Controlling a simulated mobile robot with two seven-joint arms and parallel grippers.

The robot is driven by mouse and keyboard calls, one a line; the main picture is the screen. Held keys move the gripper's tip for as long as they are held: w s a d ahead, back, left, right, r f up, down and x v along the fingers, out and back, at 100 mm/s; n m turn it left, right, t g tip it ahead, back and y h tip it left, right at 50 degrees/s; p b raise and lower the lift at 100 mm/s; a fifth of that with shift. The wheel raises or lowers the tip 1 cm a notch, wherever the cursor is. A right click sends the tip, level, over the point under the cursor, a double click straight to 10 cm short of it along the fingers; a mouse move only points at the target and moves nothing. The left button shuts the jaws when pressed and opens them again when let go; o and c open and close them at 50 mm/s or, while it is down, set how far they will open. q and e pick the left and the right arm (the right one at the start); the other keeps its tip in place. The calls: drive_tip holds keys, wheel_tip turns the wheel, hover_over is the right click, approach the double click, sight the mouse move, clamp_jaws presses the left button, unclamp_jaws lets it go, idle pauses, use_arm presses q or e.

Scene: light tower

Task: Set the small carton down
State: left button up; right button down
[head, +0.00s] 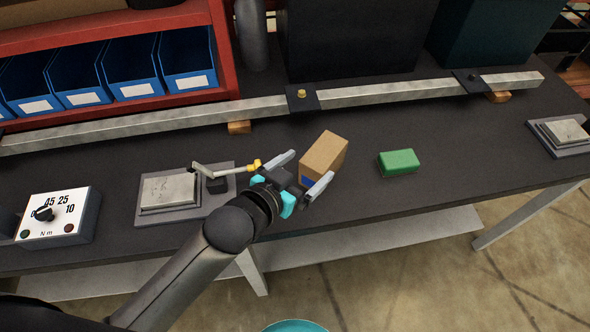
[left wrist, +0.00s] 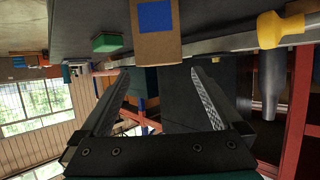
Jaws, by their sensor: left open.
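The small carton (head: 325,156) is a brown cardboard box with a blue patch on the side facing my gripper. It stands on the dark bench top (head: 420,210). In the left wrist view the carton (left wrist: 156,45) shows at the top, its blue patch facing the camera. My left gripper (head: 309,170) is open, with its fingers spread to either side of the carton's near end in the head view. In the left wrist view, the open fingers (left wrist: 161,72) show a clear gap with nothing clamped. Whether a finger touches the carton, I cannot tell. My right gripper is not in view.
A green block (head: 399,162) lies right of the carton. A metal rail (head: 400,92) runs behind. Left are a plate fixture with a lever (head: 170,190) and a dial box (head: 58,218). Blue bins (head: 130,70) stand at back left.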

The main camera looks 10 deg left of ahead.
use_arm(q)
drive_tip(key=shift+v, duration=1.95)
